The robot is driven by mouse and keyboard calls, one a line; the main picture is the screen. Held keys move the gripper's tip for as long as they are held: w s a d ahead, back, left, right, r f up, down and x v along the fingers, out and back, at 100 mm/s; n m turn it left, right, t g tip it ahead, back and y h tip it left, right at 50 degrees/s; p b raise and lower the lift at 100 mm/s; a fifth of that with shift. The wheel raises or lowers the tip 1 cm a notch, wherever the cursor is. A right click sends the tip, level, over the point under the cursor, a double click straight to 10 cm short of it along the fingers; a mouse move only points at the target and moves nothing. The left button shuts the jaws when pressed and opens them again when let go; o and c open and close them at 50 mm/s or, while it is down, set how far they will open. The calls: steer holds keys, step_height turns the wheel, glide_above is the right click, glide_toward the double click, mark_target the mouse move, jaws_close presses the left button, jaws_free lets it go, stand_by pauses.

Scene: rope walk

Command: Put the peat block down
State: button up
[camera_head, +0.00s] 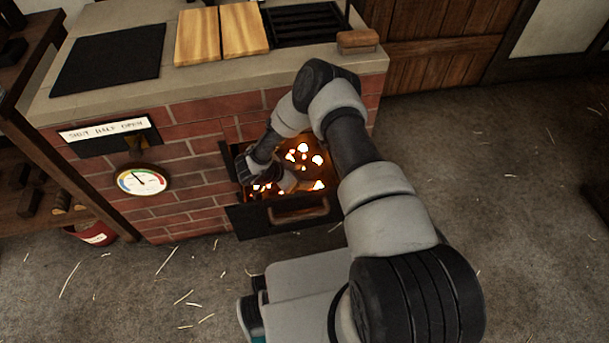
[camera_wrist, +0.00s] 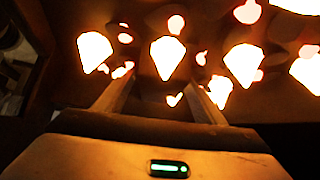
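My gripper (camera_head: 284,180) reaches through the open fire door into the glowing firebox (camera_head: 320,186) of the brick stove. In the wrist view its two fingers (camera_wrist: 158,95) stand apart, with glowing embers (camera_wrist: 168,58) showing between and beyond them. I see no block clearly clamped between the fingers. A dark brown patch (camera_wrist: 150,104) lies between them, too dim to name. The peat block cannot be told apart for sure from the dark fuel and the fingers in the fire.
The fire door (camera_head: 258,222) hangs open below the opening. A dial gauge (camera_head: 142,180) and a shut/half/open plate (camera_head: 108,130) are on the brick front. A brown block (camera_head: 357,40) lies on the stove top's right corner. Shelves (camera_head: 40,180) stand at left; the floor at right is clear.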

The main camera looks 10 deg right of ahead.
steer(key=shift+r, duration=0.1)
steer(key=shift+a+r, duration=0.1)
steer(key=shift+r, duration=0.2)
steer(key=p+v, duration=0.3)
steer(key=v, duration=0.8)
steer(key=shift+s+a+r, duration=0.2)
steer(key=shift+a, duration=0.05)
